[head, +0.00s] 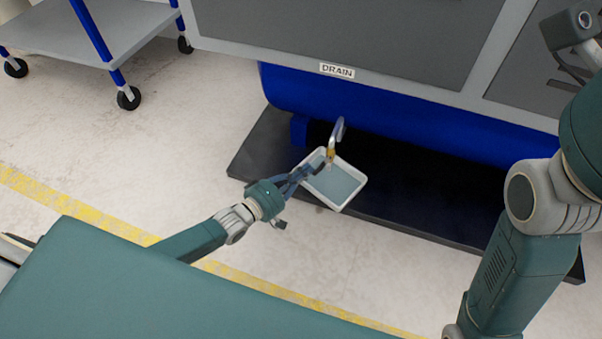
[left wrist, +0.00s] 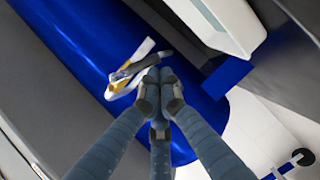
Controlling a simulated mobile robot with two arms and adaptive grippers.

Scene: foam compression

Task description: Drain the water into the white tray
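The white tray (head: 357,201) sits on the dark base under the blue tank, below the DRAIN label (head: 337,71). Its inside shows a flat blue-grey surface. A pale curved drain pipe with a brass-coloured valve (head: 331,153) is at the tray's far edge. My left gripper (head: 312,168) reaches over the tray's left side, close to the valve. In the left wrist view its fingertips (left wrist: 159,82) are together, right beside the valve's grey handle (left wrist: 146,66); whether they touch it is unclear. My right arm is at the right; its gripper is not clearly seen.
The blue tank (head: 400,118) hangs low behind the tray, under the grey machine. The dark base (head: 255,150) has a raised edge on the floor. A grey cart (head: 95,30) with blue posts stands at upper left. The floor between cart and base is clear.

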